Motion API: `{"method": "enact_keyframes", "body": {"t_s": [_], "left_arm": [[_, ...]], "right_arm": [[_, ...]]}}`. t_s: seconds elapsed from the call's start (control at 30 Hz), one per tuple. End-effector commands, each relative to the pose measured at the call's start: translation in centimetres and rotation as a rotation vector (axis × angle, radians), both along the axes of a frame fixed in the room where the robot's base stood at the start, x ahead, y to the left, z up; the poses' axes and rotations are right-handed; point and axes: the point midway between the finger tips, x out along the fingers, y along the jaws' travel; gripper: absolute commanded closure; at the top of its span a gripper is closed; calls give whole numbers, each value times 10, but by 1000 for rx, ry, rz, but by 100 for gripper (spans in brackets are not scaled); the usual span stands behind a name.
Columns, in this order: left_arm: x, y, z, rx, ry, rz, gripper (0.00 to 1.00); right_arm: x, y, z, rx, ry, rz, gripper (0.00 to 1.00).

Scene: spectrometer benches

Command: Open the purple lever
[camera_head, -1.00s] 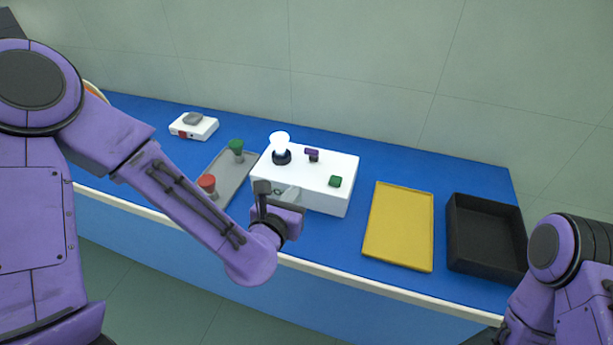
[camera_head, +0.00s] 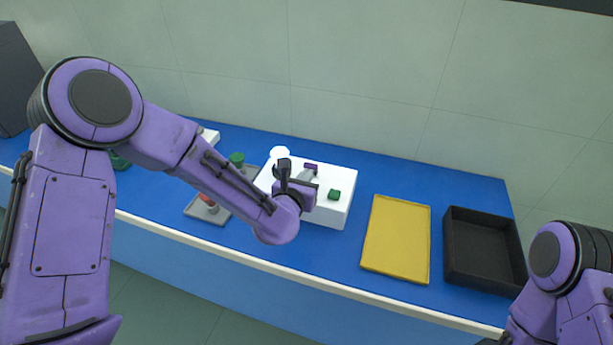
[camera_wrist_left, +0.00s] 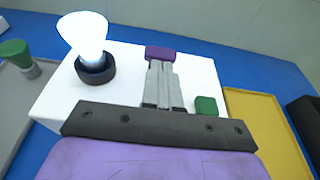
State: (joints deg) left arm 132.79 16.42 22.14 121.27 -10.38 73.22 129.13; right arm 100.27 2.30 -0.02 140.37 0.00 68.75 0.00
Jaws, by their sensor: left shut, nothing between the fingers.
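The purple lever (camera_head: 311,167) stands on top of the white box (camera_head: 338,213), between the glowing white bulb (camera_head: 280,152) and the green button (camera_head: 334,194). In the left wrist view the purple lever (camera_wrist_left: 160,53) shows just beyond the fingertips, and its lower part is hidden by the fingers. My left gripper (camera_head: 310,174) is shut and empty, its fingers together and pointing at the lever; it also shows in the left wrist view (camera_wrist_left: 159,66). I cannot tell whether the fingertips touch the lever. The right gripper is out of view.
A grey tray (camera_head: 190,208) with green (camera_head: 237,158) and red-topped (camera_head: 208,201) pieces lies left of the box. A yellow tray (camera_head: 396,240) and a black bin (camera_head: 486,250) are to the right. Blue bench surface is clear between box and yellow tray.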

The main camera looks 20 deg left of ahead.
Motion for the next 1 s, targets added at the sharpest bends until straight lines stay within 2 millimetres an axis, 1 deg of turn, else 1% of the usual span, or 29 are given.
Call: {"method": "enact_keyframes", "body": {"t_s": [0.2,0.83,1.0], "left_arm": [[1,-5,5,-1,27,-4,100],[6,-5,11,2,137,-3,100],[9,-5,14,3,138,-3,100]], "right_arm": [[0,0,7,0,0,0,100],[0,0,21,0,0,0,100],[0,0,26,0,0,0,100]]}}
